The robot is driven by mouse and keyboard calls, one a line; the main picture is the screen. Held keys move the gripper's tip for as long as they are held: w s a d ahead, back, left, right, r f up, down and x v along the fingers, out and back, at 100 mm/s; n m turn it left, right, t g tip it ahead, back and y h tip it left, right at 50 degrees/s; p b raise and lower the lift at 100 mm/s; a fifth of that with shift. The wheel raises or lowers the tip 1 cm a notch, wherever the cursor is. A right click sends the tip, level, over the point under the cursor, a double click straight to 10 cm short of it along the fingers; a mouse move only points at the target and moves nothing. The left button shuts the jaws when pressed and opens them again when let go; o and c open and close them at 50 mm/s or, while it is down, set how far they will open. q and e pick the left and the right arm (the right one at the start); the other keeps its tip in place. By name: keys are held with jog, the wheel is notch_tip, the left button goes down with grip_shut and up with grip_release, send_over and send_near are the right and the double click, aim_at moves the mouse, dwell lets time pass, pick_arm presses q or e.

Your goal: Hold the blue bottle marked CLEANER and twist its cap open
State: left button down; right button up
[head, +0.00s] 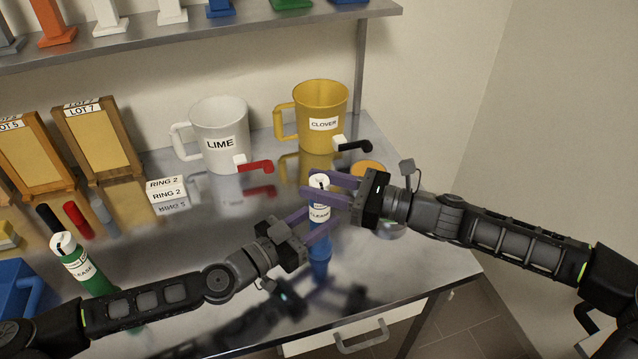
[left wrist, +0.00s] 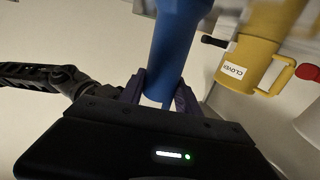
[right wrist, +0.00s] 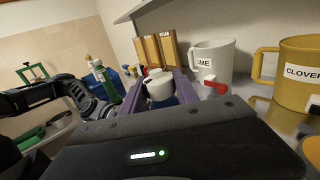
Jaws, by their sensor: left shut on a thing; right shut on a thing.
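The blue bottle (head: 319,249) with a white label reading CLEANER in part stands upright in the head view, near the front of the steel counter. My left gripper (head: 318,228) is shut on its body from the left; the bottle's blue body (left wrist: 172,55) also shows between the fingers in the left wrist view. Its white cap (head: 319,181) is at the top. My right gripper (head: 322,187) is shut on the cap from the right; the cap (right wrist: 160,86) sits between the fingers in the right wrist view. The fingers hide parts of the label.
A green bottle (head: 83,264) stands at left beside my left arm. A white LIME jug (head: 219,125) and a yellow CLOVER jug (head: 321,105) stand behind, with red and black taps. A RING 2 block (head: 166,190) lies left.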

grip_shut()
jog(key=shift+n+g, duration=0.4)
jog(key=n+g+y, duration=0.1)
jog(key=n+g, duration=0.2)
jog(key=g, duration=0.2)
jog(key=shift+n+g+h, duration=0.4)
jog(key=shift+n+g, duration=1.3)
jog(key=shift+g, duration=1.2)
jog(key=o, duration=1.1)
grip_release()
